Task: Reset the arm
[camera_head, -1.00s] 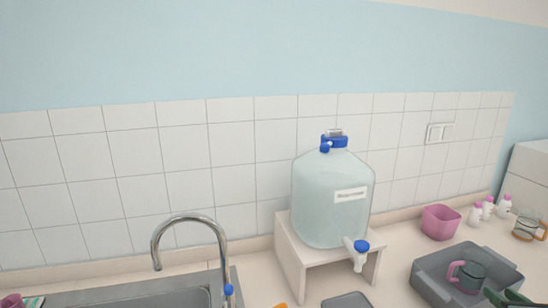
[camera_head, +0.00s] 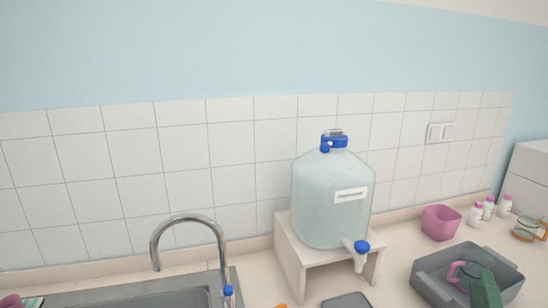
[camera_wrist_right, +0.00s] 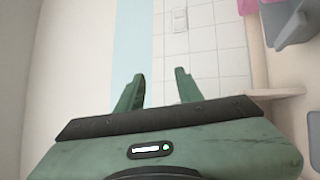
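My right gripper (camera_head: 485,283) shows as a green shape at the lower right of the head view, in front of the grey tub (camera_head: 425,279). It hides part of a glass mug with a pink handle (camera_head: 455,272) in that tub. In the right wrist view my right gripper (camera_wrist_right: 158,82) has its two green fingers apart, with nothing between them. The tiled wall (camera_wrist_right: 205,45) shows beyond the fingers. My left gripper is not in view.
A large water jug (camera_head: 325,212) with a blue-topped tap stands on a white stand (camera_head: 290,260). A sink faucet (camera_head: 190,219) is at left. A pink container (camera_head: 440,222), small bottles (camera_head: 488,208) and a glass jug (camera_head: 527,228) stand at right. Space above the counter is clear.

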